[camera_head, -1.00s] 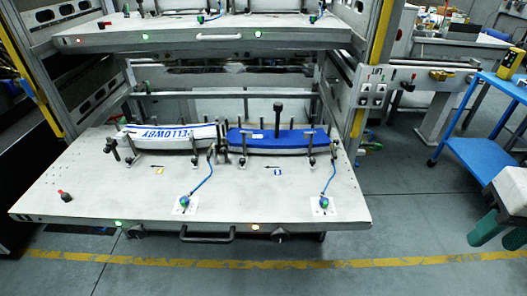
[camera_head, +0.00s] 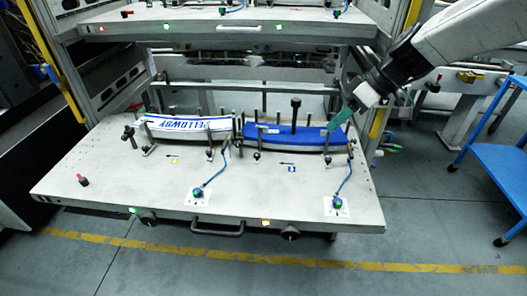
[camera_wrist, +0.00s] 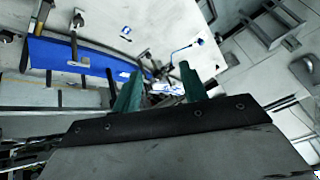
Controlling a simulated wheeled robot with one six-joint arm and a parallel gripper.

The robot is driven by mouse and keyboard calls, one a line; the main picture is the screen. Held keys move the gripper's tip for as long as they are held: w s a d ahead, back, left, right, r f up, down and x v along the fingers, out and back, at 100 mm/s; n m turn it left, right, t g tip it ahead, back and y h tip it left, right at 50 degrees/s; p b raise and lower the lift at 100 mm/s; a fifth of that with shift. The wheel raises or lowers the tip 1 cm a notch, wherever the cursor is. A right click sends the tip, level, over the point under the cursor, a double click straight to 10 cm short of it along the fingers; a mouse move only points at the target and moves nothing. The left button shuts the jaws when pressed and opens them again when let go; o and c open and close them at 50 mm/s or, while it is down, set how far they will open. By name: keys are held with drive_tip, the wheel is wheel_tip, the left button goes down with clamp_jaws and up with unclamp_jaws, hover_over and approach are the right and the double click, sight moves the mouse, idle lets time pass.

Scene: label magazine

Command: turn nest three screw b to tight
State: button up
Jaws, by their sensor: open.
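My gripper (camera_head: 343,119) has green fingers and hangs near the right end of the blue nest (camera_head: 285,134) on the lower shelf. In the wrist view its two fingers (camera_wrist: 160,88) stand apart with nothing held between them. The blue nest (camera_wrist: 80,58) also shows there at the left. I cannot tell which post is screw b or how tight any screw is.
An upper shelf (camera_head: 215,30) overhangs behind. A blue cart (camera_head: 500,165) stands at the right. The plate's front is mostly clear.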

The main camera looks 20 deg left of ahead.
drive_tip(key=w+a+f+n, duration=0.3)
drive_tip(key=w+a+f, duration=0.2)
drive_tip(key=a+f, duration=0.25)
drive_tip(key=n+y, duration=0.2)
approach(258, 154)
drive_tip(key=shift+n+g, duration=0.3)
drive_tip(key=shift+g, duration=0.1)
drive_tip(key=x, duration=0.8)
drive_tip(key=shift+w, duration=0.25)
clamp_jaws()
